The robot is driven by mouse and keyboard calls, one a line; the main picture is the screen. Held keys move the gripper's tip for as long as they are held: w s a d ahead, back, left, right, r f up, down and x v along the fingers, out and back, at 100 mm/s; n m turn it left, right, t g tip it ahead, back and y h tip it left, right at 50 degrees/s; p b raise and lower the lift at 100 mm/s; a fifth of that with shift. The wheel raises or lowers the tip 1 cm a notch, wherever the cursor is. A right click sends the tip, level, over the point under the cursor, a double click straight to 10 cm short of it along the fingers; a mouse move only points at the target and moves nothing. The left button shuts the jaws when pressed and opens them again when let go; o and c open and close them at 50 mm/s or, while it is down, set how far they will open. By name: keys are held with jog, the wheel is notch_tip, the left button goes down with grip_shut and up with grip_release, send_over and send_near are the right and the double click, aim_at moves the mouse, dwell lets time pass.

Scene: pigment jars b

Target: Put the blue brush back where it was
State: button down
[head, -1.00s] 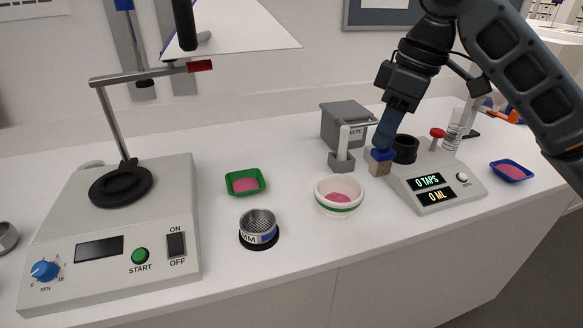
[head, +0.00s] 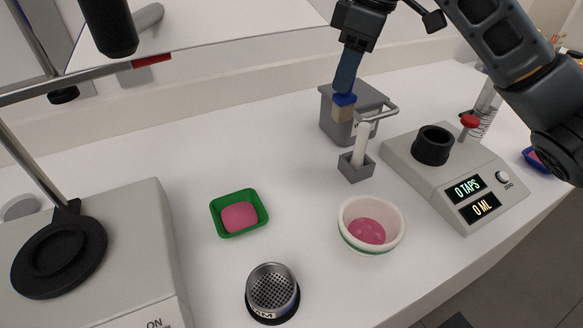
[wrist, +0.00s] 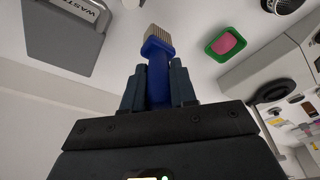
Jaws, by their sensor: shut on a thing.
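The blue brush (head: 344,101) has a blue collar and pale tan bristles pointing down. My gripper (head: 346,80) is shut on its handle and holds it in the air, in front of the grey waste box (head: 372,103) in the head view. In the wrist view the brush (wrist: 157,57) sticks out between the fingers of my gripper (wrist: 158,85), bristles away from me. Its handle end is hidden in the gripper. No spot marked for the brush is clear to me.
A grey block with a white post (head: 356,163) stands below the brush. Around it are a pink-filled bowl (head: 350,243), a green tray (head: 222,226), a mesh sieve (head: 273,289) and a tap device (head: 460,185). The blue tray (head: 533,159) is far right. White counter is free between them.

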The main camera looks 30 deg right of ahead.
jog(key=s+d+f+x, duration=0.1)
jog(key=s+d+x, duration=0.1)
jog(key=x, duration=1)
jog(key=a, duration=0.2)
jog(key=a+f+p, duration=0.1)
jog(key=a, duration=0.2)
jog(key=a+f+p, duration=0.1)
jog(key=a, duration=0.2)
jog(key=shift+a, duration=0.1)
jog(key=shift+f, duration=0.2)
jog(key=c, duration=0.9)
grip_release()
jog(key=shift+r, duration=0.1)
jog(key=v, duration=1.2)
jog(key=shift+r+b, duration=0.15)
jog(key=shift+b, duration=0.15)
